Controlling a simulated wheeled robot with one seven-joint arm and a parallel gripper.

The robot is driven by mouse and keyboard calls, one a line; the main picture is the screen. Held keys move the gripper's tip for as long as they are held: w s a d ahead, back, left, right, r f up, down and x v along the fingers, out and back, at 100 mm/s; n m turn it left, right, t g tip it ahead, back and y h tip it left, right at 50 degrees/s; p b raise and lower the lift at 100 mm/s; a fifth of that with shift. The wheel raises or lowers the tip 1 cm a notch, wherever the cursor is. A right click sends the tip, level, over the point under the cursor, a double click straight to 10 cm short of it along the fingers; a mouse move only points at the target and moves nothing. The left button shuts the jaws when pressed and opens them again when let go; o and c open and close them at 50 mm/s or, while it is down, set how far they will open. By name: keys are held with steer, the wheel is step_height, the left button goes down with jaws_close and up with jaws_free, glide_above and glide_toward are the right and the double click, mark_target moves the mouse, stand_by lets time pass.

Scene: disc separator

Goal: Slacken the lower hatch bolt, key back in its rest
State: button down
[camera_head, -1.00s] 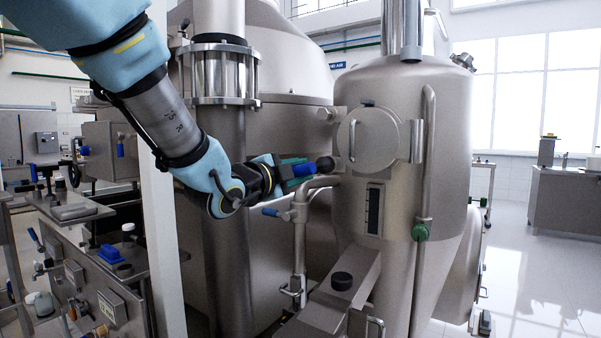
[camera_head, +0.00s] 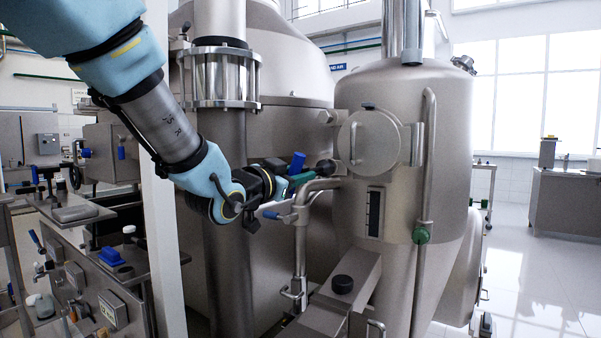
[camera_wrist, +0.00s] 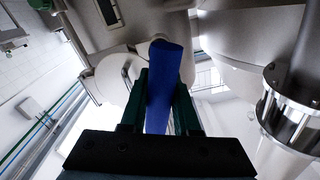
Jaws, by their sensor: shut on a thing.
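My gripper (camera_head: 298,178), with dark green fingers, is shut on the blue handle of the key (camera_head: 298,161). It is at the left edge of the round hatch (camera_head: 369,141) on the steel vessel. In the wrist view the blue handle (camera_wrist: 160,85) stands between the two fingers (camera_wrist: 162,108) and sticks out past them. A dark round piece (camera_head: 326,168) lies between my fingers and the hatch's lower left side, where the lower bolt is. The bolt itself is hidden, and I cannot tell how the key sits on it. The key's rest is not clearly seen.
An upper fitting (camera_head: 328,115) juts out at the hatch's upper left. A vertical steel column (camera_head: 226,200) stands behind my wrist. Open floor lies to the right.

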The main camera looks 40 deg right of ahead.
steer(key=shift+n, duration=1.2)
steer(key=shift+a, duration=0.1)
steer(key=shift+s+a, duration=0.15)
steer(key=shift+a, duration=0.25)
steer(key=shift+a+b, duration=0.1)
steer(key=shift+b, duration=0.3)
steer(key=m+b, duration=1)
steer(key=b, duration=0.1)
steer(key=shift+f, duration=0.2)
steer(key=shift+r+m, duration=0.2)
steer(key=shift+m, duration=0.1)
